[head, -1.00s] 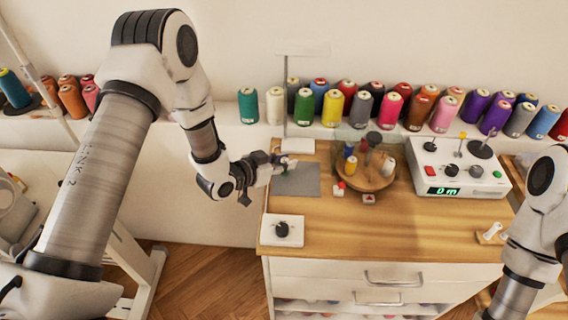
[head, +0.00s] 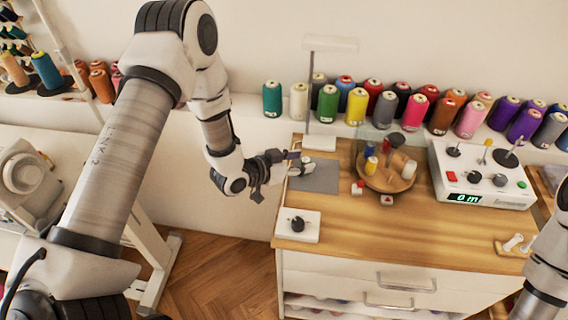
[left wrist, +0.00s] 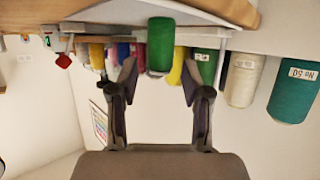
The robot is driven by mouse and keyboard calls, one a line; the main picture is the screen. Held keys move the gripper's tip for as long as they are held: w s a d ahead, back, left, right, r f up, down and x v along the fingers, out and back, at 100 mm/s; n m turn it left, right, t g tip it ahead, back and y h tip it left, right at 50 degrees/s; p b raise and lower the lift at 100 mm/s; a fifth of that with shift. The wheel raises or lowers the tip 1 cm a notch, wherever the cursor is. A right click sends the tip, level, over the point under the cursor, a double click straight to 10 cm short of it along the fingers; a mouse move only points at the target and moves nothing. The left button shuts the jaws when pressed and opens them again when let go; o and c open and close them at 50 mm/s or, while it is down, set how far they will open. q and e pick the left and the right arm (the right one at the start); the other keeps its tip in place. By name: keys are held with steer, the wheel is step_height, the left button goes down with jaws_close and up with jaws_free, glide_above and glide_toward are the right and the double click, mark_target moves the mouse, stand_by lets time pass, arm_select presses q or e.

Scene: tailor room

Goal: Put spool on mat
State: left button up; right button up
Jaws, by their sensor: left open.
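The flat grey mat (head: 320,180) lies at the back left of the wooden table. My left gripper (head: 297,164) is over the mat's left part in the head view, its fingers pointing right. In the left wrist view, which is upside down, my left gripper (left wrist: 158,72) is open with nothing clamped. A dark green spool (left wrist: 160,45) shows between its fingers, nearer than the spools behind; I cannot tell whether it touches them. In the head view this spool is not clearly seen beside the gripper. My right gripper is out of view.
A round wooden tray (head: 384,181) with small spools stands right of the mat. A white stand (head: 319,142) is behind it and a white knob box (head: 297,225) in front. A control box (head: 481,175) is at right. Several spools line the back ledge. The table's front middle is clear.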

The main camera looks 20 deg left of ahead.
arm_select(q)
steer(key=v, duration=1)
steer(key=shift+o, duration=0.8)
